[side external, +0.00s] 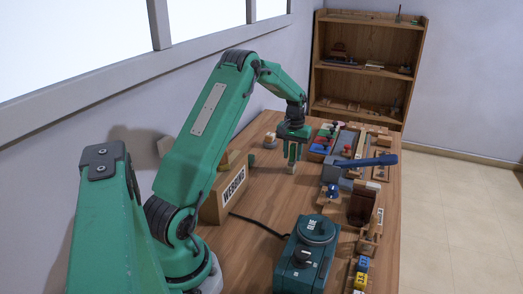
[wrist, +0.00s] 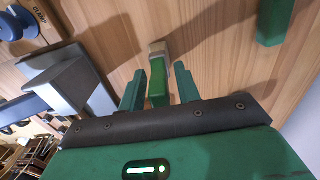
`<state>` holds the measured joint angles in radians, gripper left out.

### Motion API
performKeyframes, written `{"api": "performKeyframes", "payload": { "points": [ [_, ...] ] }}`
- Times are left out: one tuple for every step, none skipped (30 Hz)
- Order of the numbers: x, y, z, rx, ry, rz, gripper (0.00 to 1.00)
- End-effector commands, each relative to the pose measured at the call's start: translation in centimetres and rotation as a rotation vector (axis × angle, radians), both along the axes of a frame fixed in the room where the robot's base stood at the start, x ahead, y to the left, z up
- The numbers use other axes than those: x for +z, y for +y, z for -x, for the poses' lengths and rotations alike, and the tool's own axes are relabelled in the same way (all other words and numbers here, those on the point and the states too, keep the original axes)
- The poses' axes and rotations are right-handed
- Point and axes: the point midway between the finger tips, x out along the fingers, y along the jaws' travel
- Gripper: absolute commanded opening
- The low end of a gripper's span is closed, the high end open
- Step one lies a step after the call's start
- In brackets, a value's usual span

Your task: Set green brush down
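The green brush (wrist: 159,88) has a green handle and a pale beige end. In the wrist view it lies between the two green fingers of my gripper (wrist: 160,86), with narrow gaps showing on both sides. The fingers look open around it. In the side view my gripper (side external: 292,152) points down low over the wooden table, and the beige end of the brush (side external: 291,168) shows just below the fingertips. The brush looks about upright; I cannot tell whether its end touches the table.
A green post-like piece (side external: 251,160) stands left of my gripper. A box marked WERDING (side external: 226,194) stands nearer the camera. A blue-handled grey tool (side external: 360,164) and a crowd of small blocks fill the right side. A teal device (side external: 307,256) sits in front. Bare tabletop (side external: 262,200) lies between.

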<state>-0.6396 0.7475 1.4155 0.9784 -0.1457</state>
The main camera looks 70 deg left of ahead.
Motion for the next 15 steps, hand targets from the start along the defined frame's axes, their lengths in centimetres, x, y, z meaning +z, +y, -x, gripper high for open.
{"api": "performKeyframes", "payload": {
  "points": [
    [0.00,-0.01,0.01,0.000,0.000,0.000,0.37],
    [0.00,-0.01,0.01,0.000,0.000,0.000,0.37],
    [0.01,-0.01,0.01,0.000,0.000,0.000,0.37],
    [0.01,-0.01,0.01,0.000,0.000,0.000,0.37],
    [0.01,-0.01,0.01,0.000,0.000,0.000,0.37],
    [0.01,-0.01,0.01,0.000,0.000,0.000,0.37],
    [0.02,-0.01,0.01,0.000,0.000,0.000,0.37],
    [0.02,-0.01,0.01,0.000,0.000,0.000,0.37],
    [0.05,-0.01,0.01,0.000,0.000,0.000,0.37],
    [0.09,0.00,0.00,0.000,0.000,0.000,0.37],
    [0.15,0.00,0.00,0.000,0.000,0.000,0.37],
    [0.27,0.00,0.00,0.000,0.000,0.000,0.37],
    [0.38,0.00,0.00,0.000,-0.001,-0.001,0.37],
    [0.53,0.01,-0.01,0.000,-0.001,-0.001,0.37],
    [0.77,0.02,-0.02,0.000,-0.001,-0.001,0.37]
  ]
}}
